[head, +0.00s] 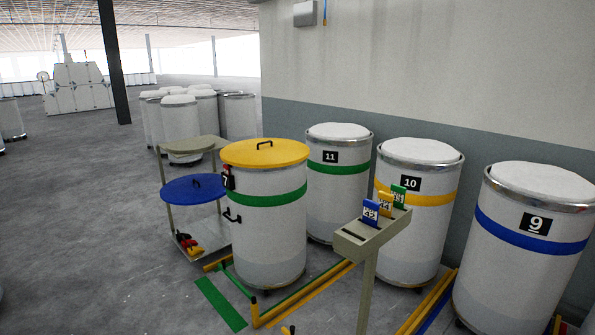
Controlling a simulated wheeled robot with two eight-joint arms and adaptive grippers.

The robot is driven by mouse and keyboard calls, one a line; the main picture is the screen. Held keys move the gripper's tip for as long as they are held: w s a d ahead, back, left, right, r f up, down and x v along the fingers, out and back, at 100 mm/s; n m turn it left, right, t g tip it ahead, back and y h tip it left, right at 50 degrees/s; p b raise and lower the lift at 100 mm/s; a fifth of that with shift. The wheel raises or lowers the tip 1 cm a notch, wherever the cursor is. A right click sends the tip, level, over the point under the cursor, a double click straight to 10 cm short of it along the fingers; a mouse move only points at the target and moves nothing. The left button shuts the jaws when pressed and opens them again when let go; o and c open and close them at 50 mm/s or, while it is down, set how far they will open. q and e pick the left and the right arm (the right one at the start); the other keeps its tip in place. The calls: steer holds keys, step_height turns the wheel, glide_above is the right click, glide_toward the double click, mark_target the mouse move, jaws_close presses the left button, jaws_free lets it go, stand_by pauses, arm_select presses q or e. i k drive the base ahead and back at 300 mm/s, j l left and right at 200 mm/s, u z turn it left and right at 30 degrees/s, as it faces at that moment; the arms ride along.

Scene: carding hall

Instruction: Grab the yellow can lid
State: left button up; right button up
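The yellow can lid (250,157) is a flat round disc with a black handle (264,144) on top. It lies on a tall white can (268,245) with a green band, near the middle of the head view. The lid covers the can's top and nothing touches its handle. Neither of my grippers shows in this view.
A blue lid (195,188) lies on a trolley (197,143) left of the can. A card stand (365,242) with coloured cards is at front right. Cans 11 (337,190), 10 (410,230) and 9 (530,245) line the wall. Low rails (300,293) edge the can; open floor lies left.

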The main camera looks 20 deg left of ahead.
mark_target(270, 152)
steer(key=i+j+u, duration=0.35)
steer(key=j, duration=0.2)
steer(key=i+j+u, duration=0.7)
steer(key=i, duration=0.3)
steer(key=i+j+u, duration=0.2)
steer(key=i+u, duration=0.15)
steer(key=i, duration=0.15)
steer(key=i+u, duration=0.4)
steer(key=i, duration=0.15)
steer(key=i+j+z, duration=0.1)
steer(key=i+z, duration=0.25)
steer(key=i, duration=0.15)
steer(key=i+j+z, duration=0.2)
steer(key=i+z, duration=0.2)
steer(key=i, duration=0.1)
